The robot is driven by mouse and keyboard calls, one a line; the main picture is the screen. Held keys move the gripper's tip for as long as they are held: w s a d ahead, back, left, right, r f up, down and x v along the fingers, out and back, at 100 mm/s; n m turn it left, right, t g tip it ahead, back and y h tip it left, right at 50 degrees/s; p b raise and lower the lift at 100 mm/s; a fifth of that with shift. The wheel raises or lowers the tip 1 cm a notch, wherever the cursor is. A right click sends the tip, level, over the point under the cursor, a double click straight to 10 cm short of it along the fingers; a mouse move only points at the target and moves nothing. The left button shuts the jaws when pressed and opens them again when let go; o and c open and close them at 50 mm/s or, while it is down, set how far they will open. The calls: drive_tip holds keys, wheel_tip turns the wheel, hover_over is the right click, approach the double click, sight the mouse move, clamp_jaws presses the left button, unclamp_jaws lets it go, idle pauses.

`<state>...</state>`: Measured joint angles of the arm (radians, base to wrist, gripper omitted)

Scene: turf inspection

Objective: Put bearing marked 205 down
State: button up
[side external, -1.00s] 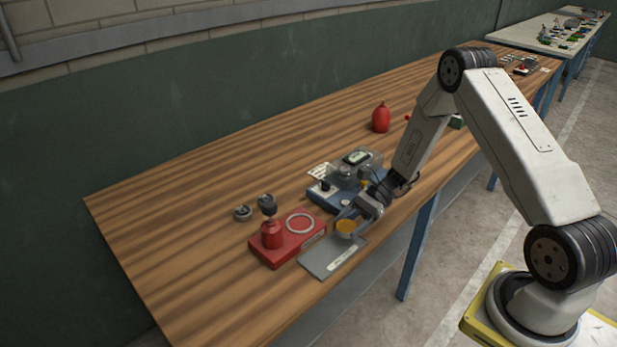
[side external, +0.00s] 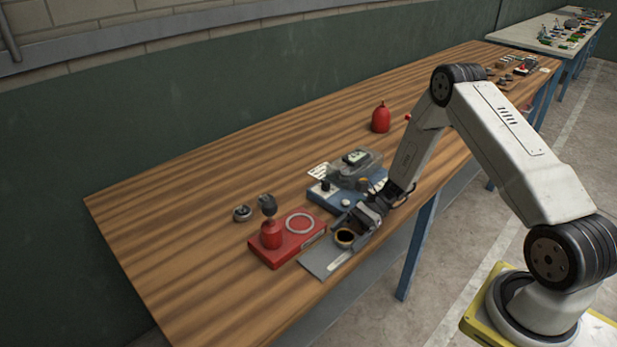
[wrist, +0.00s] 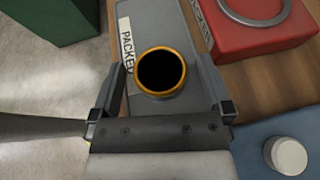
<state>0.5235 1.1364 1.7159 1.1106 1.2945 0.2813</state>
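A ring-shaped bearing (wrist: 160,72) with an orange-gold rim and a dark centre appears to rest on a grey plate (wrist: 150,22) labelled "PACKED" in the wrist view. No number can be read on it. In the side view the bearing (side external: 346,237) is at the end of the grey plate (side external: 322,263) nearer my arm. My gripper (wrist: 168,95) is open in the wrist view, one finger on each side of the bearing with gaps between. In the side view my gripper (side external: 358,224) is low over the plate, partly covering its end.
A red box (side external: 288,250) with a pale ring and a red-based, dark-topped tool stands beside the plate. A blue device (side external: 325,196) is close behind my gripper. Small metal parts (side external: 242,213) and a red bottle (side external: 380,118) stand farther back. The bench's left end is clear.

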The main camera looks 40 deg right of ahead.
drive_tip(key=shift+r, duration=0.1)
drive_tip(key=shift+d+r, duration=0.1)
drive_tip(key=shift+d, duration=0.05)
drive_tip(key=v, duration=1.1)
drive_tip(key=shift+s+d+r, duration=0.1)
drive_tip(key=shift+d, duration=0.25)
drive_tip(key=shift+a, duration=0.1)
drive_tip(key=shift+a+r+n, duration=0.2)
drive_tip(key=shift+a+n, duration=0.1)
drive_tip(key=shift+a, duration=0.1)
drive_tip(key=s+a+r+n+h, duration=0.4)
drive_tip(key=a+r+n+h, duration=0.1)
drive_tip(key=n, duration=0.4)
drive_tip(key=s+a+r+n+h, duration=0.5)
drive_tip(key=a+n+h, duration=0.3)
drive_tip(key=a+n, duration=0.2)
drive_tip(key=shift+s+t, duration=0.25)
drive_tip(key=shift+t, duration=0.05)
